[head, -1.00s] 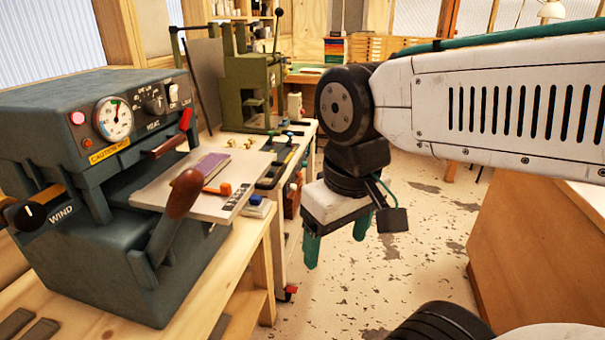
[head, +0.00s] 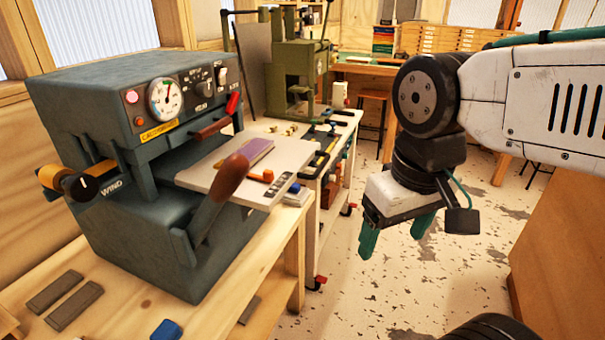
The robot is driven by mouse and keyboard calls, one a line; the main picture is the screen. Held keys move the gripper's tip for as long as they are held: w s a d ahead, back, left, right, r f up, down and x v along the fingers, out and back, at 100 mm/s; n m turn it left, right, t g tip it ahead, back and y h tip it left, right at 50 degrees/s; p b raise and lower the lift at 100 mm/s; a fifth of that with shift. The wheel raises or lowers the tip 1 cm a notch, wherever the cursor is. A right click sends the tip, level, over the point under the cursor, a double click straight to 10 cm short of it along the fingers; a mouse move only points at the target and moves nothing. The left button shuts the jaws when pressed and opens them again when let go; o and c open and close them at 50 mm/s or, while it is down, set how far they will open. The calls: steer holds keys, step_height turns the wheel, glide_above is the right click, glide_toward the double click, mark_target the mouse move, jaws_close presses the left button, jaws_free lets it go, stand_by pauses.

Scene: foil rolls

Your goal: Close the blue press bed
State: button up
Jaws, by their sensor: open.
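The blue-grey press (head: 150,230) stands on the wooden bench at the left, with a round gauge and switches on its front. Its pale flat bed (head: 222,179) sticks out to the right from the opening. A purple block (head: 245,153) and a small orange piece (head: 262,176) lie on the bed. A brown-handled lever (head: 229,176) rises in front of the bed and hides part of it. My gripper (head: 395,235) hangs in the air to the right of the bed, apart from it, with its two green fingers open and empty, pointing down.
A green arbor press (head: 297,75) stands on a bench behind. Grey bars (head: 65,297) and a blue object (head: 167,330) lie on the front bench (head: 125,310). A wooden cabinet (head: 560,215) is at the right. Speckled floor (head: 345,275) lies open between.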

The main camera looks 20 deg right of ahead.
steer(key=shift+w+d+f, duration=0.1)
steer(key=shift+d+f, duration=0.05)
steer(key=shift+d, duration=0.05)
steer(key=c, duration=1)
steer(key=w, duration=0.1)
steer(key=m, duration=0.1)
steer(key=w, duration=0.1)
steer(key=shift+w+d+r+m+g, duration=0.25)
steer(key=shift+w+r+m+g, duration=0.05)
steer(key=shift+w+r+m, duration=0.1)
jaws_close()
steer(key=m+t+y, duration=0.2)
steer(key=m+y, duration=0.1)
steer(key=m, duration=2.2)
glide_toward(302, 175)
steer(key=s+d+r, duration=0.1)
steer(key=s+r, duration=0.1)
steer(key=s, duration=0.4)
steer(key=w+a+f, duration=0.1)
steer(key=f, duration=0.2)
steer(key=w+a+f, duration=0.1)
steer(key=w+f, duration=0.1)
steer(key=f, duration=0.1)
steer(key=w+a+f, duration=0.2)
steer(key=f, duration=0.1)
steer(key=shift+a+f, duration=0.15)
steer(key=shift+f, duration=0.1)
steer(key=shift+w+a, duration=0.25)
steer(key=shift+a, duration=0.05)
